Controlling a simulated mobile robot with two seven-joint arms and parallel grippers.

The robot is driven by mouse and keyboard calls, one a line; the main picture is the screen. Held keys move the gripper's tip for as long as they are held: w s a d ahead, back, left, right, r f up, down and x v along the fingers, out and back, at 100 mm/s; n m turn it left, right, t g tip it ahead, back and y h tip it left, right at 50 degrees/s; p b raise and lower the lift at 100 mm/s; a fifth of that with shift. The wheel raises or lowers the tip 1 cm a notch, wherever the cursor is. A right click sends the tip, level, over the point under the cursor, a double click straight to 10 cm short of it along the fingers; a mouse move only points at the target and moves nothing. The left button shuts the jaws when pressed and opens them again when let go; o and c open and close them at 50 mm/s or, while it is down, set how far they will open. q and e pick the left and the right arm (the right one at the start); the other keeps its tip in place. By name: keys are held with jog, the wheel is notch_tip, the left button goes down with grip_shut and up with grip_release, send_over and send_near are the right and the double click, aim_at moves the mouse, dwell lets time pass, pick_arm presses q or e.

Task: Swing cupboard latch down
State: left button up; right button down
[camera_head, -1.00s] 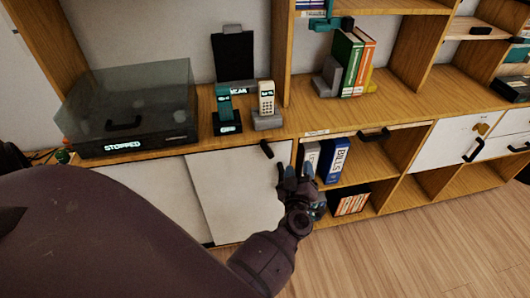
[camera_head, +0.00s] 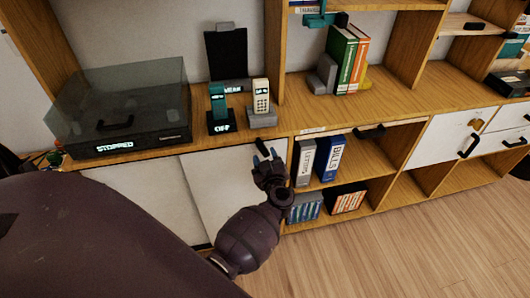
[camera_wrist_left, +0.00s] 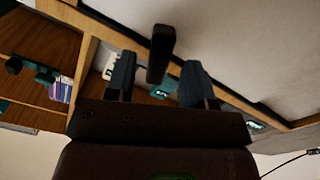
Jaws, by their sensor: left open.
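The cupboard latch (camera_head: 262,149) is a short black bar at the upper right of the white cupboard door (camera_head: 225,195). In the head view it is partly hidden by my left gripper (camera_head: 267,158), which is open just in front of it. In the left wrist view the black latch (camera_wrist_left: 161,54) stands out from the pale door between the two spread fingers of my left gripper (camera_wrist_left: 158,76). I see no clear contact between fingers and latch. My right gripper is not in view.
A record player (camera_head: 125,115) with a smoky lid and two phones (camera_head: 261,97) stand on the cabinet top above the door. A black handle (camera_head: 369,133) sticks out further right. The floor in front is clear.

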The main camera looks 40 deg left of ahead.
pick_arm(q)
jog(key=shift+x, duration=0.95)
jog(key=shift+w+a, duration=0.25)
jog(key=shift+w, duration=0.05)
